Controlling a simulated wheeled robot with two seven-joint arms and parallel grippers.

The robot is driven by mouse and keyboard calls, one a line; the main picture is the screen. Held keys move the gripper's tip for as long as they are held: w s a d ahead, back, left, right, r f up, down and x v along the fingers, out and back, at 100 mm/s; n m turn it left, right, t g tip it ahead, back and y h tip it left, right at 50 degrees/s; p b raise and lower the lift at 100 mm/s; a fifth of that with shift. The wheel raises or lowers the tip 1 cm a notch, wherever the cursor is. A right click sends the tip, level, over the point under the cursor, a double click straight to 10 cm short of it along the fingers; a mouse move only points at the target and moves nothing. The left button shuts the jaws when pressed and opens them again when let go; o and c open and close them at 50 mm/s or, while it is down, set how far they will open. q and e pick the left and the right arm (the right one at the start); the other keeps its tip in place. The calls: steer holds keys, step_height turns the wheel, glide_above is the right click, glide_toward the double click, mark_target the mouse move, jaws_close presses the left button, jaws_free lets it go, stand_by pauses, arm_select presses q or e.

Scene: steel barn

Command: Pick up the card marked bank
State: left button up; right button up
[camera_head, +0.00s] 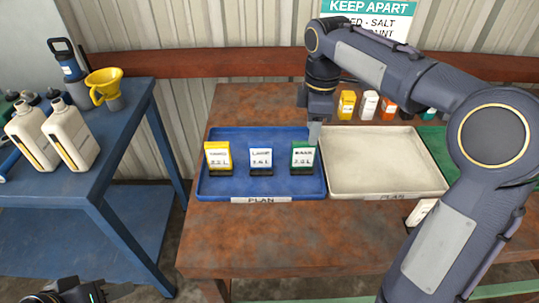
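Three cards stand upright in dark holders in the blue tray (265,135): a yellow-edged card (218,157), a blue-and-white card (261,160) and a green-edged card (303,157). Their printed words are too small to read surely, so I cannot tell which is marked bank. My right gripper (315,132) points down at the tray's back right corner, just above and behind the green-edged card in the picture. Its finger gap is not clear. My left gripper (75,293) is low at the bottom left edge, partly cut off, away from the cards.
An empty cream tray (385,160) adjoins the blue tray on the rusty table (240,240). Several small cartons, including a yellow one (346,104), stand behind it. My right arm hides the table's right side. A blue bench (115,120) holds bottles and a yellow funnel (104,86).

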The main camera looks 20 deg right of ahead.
mark_target(305, 142)
steer(key=shift+w+a+f+n, duration=0.15)
steer(key=shift+w+a, duration=0.1)
steer(key=shift+w, duration=0.15)
steer(key=shift+w+a+f+n, duration=0.1)
steer(key=shift+w+a+n, duration=0.1)
steer(key=shift+w, duration=0.2)
steer(key=shift+w+f, duration=0.15)
steer(key=shift+f, duration=0.05)
steer(key=f, duration=0.7)
steer(key=shift+w+d+f+b, duration=0.15)
steer(key=shift+w+b, duration=0.05)
steer(key=shift+b, duration=0.2)
jaws_close()
